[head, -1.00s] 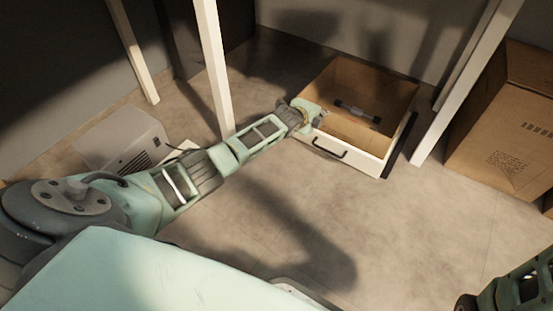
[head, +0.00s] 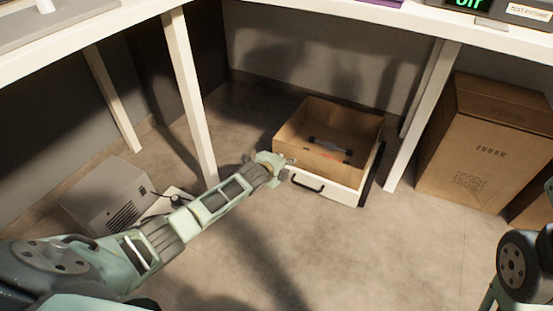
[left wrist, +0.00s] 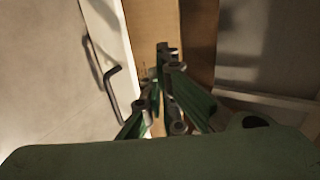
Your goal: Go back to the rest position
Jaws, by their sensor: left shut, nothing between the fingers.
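My left arm reaches in from the left in the head view. Its gripper (head: 286,160) is at the left front corner of the open drawer-like box (head: 338,187), with its fingers together and nothing seen between them. In the left wrist view the gripper (left wrist: 166,52) is shut, with the box's white front and dark handle (left wrist: 115,82) beside it. I cannot tell whether the fingers touch the box. Part of my right arm (head: 522,268) shows at the right edge; its gripper is out of view.
A white table (head: 310,15) spans the top, with legs (head: 190,95) at left and right (head: 425,115) of the box. A grey vented unit (head: 108,195) stands on the floor at left. Cardboard cartons (head: 480,150) stand at right. The floor in front is clear.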

